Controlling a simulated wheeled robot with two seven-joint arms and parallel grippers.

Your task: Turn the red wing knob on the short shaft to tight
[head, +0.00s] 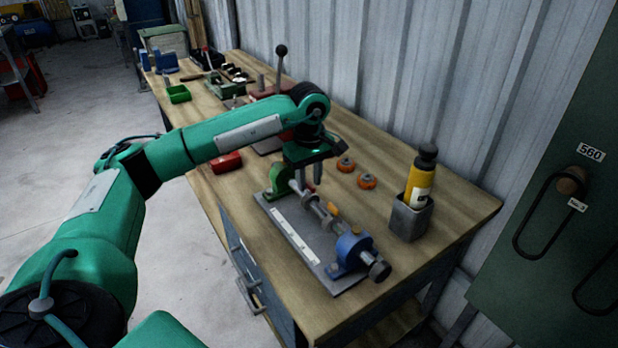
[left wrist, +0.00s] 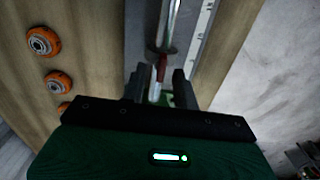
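The bench fixture has a grey base plate (head: 293,240), a green bracket (head: 277,182) at its far end and a blue bracket (head: 353,252) at its near end, with a metal shaft (head: 323,214) between them. My left gripper (head: 307,182) points down over the shaft's far end, by the green bracket. In the left wrist view a dark red part (left wrist: 161,68), likely the wing knob, lies between the two fingers (left wrist: 158,88), which stand apart with gaps beside it. Its wings and angle are unclear. In the head view my gripper hides it. My right gripper is out of view.
A grey holder (head: 410,217) with a yellow bottle (head: 419,184) stands at the right. A red box (head: 227,162) lies left, and a lever press (head: 280,70) stands behind. The bench's near right corner is clear.

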